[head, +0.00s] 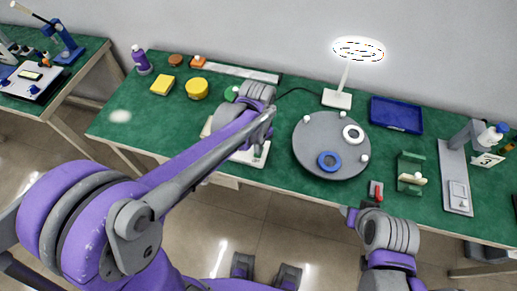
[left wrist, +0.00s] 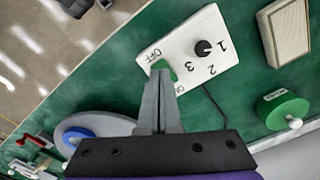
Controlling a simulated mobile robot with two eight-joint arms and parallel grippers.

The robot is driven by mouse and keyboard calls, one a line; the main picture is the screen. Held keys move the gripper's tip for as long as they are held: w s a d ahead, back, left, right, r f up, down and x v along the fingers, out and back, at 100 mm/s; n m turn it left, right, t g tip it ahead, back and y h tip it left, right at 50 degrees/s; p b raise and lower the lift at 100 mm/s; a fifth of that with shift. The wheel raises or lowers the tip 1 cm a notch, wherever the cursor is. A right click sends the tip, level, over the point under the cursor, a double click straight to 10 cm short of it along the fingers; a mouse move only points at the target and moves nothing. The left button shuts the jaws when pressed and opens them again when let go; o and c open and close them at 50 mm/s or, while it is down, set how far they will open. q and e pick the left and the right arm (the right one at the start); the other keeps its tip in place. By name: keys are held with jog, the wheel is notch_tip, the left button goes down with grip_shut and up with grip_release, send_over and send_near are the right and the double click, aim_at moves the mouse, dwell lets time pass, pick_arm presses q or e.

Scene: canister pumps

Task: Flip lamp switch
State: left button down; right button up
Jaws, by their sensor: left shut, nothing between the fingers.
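In the left wrist view a white switch panel (left wrist: 215,40) carries a black dial marked 1, 2, 3 and a small green switch (left wrist: 163,67) between OFF and ON labels. My left gripper (left wrist: 159,76) is shut and empty, its fingertips at the green switch, seemingly touching it. Which way the switch leans I cannot tell. In the head view my left arm covers most of the panel (head: 259,158) and the left gripper (head: 270,113). The lamp (head: 338,98), with a bright white ring head, stands at the back. My right gripper (head: 350,214) is at the table's front edge.
A grey round turntable (head: 318,130) with a blue ring (head: 329,161) and a white ring (head: 353,134) stands right of the panel. A blue tray (head: 397,115), a green stand (head: 410,172) and a red-and-grey item (head: 376,190) are further right. Yellow pieces (head: 196,89) lie back left.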

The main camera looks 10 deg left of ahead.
pick_arm(q)
jog(key=shift+f+b, duration=0.45)
jog(key=shift+f, duration=0.3)
pick_arm(e)
jog(key=shift+s+f, duration=0.2)
jog(key=shift+f, duration=0.4)
pick_arm(q)
jog(key=shift+r, duration=0.15)
pick_arm(e)
jog(key=shift+r, duration=0.1)
pick_arm(q)
jog(key=shift+r+p, duration=1.95)
jog(key=shift+r, duration=1.5)
pick_arm(e)
jog(key=r, duration=0.1)
jog(key=w+r, duration=0.1)
jog(key=r, duration=0.3)
jog(key=shift+w, duration=0.4)
